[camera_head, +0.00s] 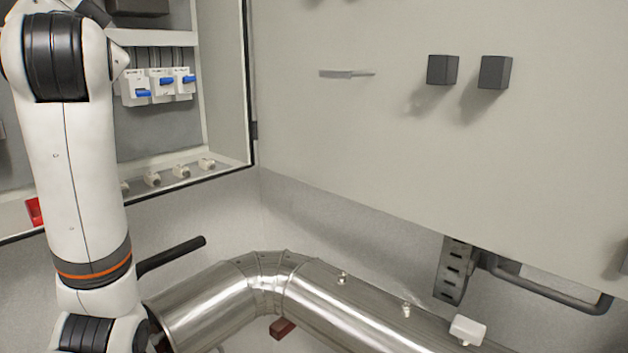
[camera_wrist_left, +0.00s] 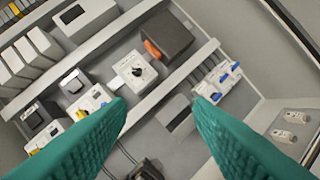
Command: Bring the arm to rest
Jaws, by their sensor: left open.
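My left arm (camera_head: 80,170) comes in from the left in the head view and hangs down in front of an open electrical cabinet; its gripper is out of that picture. In the left wrist view, my left gripper (camera_wrist_left: 160,112) shows two green textured fingers. They are wide apart with nothing between them. Beyond the fingers is the cabinet interior, with a dark box with an orange handle (camera_wrist_left: 162,45), a white device with a black knob (camera_wrist_left: 136,71) and breakers with blue switches (camera_wrist_left: 218,82). My right gripper is in neither view.
The cabinet's open door (camera_head: 430,140) fills the upper right, with two dark blocks (camera_head: 468,71) on it. A shiny metal pipe (camera_head: 330,300) with a bend runs below. A black lever (camera_head: 172,256) sticks out beside my arm. A grey handle rail (camera_head: 550,288) is at lower right.

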